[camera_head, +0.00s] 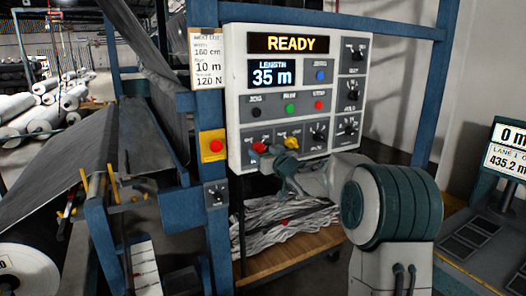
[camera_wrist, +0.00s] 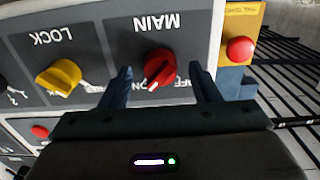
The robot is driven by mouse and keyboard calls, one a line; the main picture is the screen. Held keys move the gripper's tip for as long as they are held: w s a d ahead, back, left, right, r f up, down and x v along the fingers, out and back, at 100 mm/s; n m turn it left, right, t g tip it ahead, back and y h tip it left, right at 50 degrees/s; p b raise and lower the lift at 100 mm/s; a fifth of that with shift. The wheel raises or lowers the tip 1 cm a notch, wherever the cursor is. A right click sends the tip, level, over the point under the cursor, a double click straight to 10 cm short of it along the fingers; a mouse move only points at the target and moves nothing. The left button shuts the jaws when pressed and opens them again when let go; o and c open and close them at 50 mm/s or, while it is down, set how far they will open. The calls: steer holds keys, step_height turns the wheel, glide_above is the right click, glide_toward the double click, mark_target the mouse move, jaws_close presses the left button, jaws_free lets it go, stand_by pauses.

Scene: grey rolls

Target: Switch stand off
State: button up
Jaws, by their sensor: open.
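The stand's grey control panel (camera_head: 238,60) has a lit screen reading READY (camera_head: 290,43) and a length display of 35 m (camera_head: 272,75). Its red MAIN knob (camera_wrist: 161,69) is at the panel's lower left, also visible in the head view (camera_head: 259,147). In the wrist view, upside down, its white pointer slants down and left, toward what looks like the ON lettering. My gripper (camera_wrist: 160,74) is open, a finger on either side of the red knob with gaps showing. Whether the fingertips reach past the knob's face is unclear. In the head view my gripper (camera_head: 277,165) is just below the knob.
A yellow LOCK knob (camera_wrist: 59,77) sits beside the red knob. A red button on a yellow box (camera_wrist: 239,50) is close on the other side. Blue frame posts (camera_head: 215,240) and a grey fabric web (camera_head: 70,150) stand left. A wooden shelf (camera_head: 290,255) with tangled strips lies below.

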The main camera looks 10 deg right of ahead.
steer(key=shift+w+a, duration=0.2)
steer(key=shift+w, duration=0.25)
steer(key=c, duration=1)
steer(key=shift+n, duration=0.3)
steer(key=shift+d+n+b, duration=0.1)
steer(key=shift+n+b, duration=4.8)
steer(key=shift+n, duration=3.7)
steer(key=shift+r, duration=0.1)
